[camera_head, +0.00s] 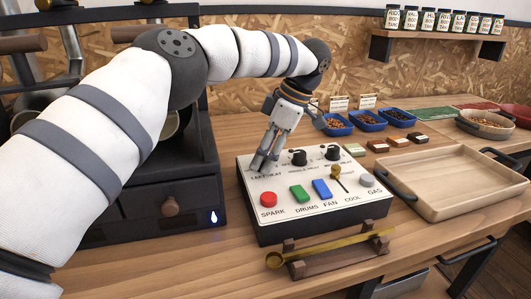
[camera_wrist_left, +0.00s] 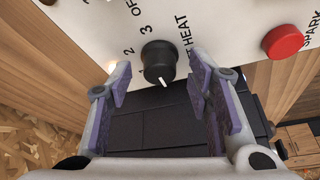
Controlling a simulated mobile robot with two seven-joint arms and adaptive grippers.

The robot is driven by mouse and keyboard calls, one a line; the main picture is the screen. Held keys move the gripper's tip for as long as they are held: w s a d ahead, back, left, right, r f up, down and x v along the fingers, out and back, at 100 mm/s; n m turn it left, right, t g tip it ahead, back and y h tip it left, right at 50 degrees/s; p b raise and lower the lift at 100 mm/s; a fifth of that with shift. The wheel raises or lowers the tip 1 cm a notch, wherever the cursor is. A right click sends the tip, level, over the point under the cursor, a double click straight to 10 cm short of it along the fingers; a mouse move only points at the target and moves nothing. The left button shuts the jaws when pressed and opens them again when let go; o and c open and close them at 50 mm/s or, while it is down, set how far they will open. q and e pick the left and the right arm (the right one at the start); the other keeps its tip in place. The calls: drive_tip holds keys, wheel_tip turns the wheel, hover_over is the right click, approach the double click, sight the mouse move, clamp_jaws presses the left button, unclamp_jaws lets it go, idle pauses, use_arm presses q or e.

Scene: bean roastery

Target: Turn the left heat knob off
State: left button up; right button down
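The control panel (camera_head: 315,222) is a white-topped box on the wooden counter. Its left heat knob is hidden behind my left gripper (camera_head: 266,158) in the head view. In the left wrist view a round black knob (camera_wrist_left: 157,60) with a white pointer mark stands beside the word HEAT. The mark points toward the bottom of the picture; OFF, 3 and 2 are printed above and to the left. My left gripper (camera_wrist_left: 160,88) is open, with its purple-padded fingers on either side of and just short of the knob, apparently not touching it. My right gripper is not in view.
Two more black knobs (camera_head: 299,158) (camera_head: 332,152) sit to the right. The red SPARK button (camera_head: 268,199), green DRUMS switch (camera_head: 299,192), blue FAN switch (camera_head: 321,189) and a brass lever (camera_head: 337,172) are close by. A wooden tray (camera_head: 450,207) stands on the right.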

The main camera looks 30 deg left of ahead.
sight(278, 169)
use_arm(q)
drive_tip(key=v, duration=0.6)
drive_tip(key=shift+w+d+r, duration=0.1)
drive_tip(key=shift+r, duration=0.05)
drive_tip(key=shift+d+r, duration=0.2)
drive_tip(key=shift+r, duration=0.4)
drive_tip(key=shift+f, duration=0.1)
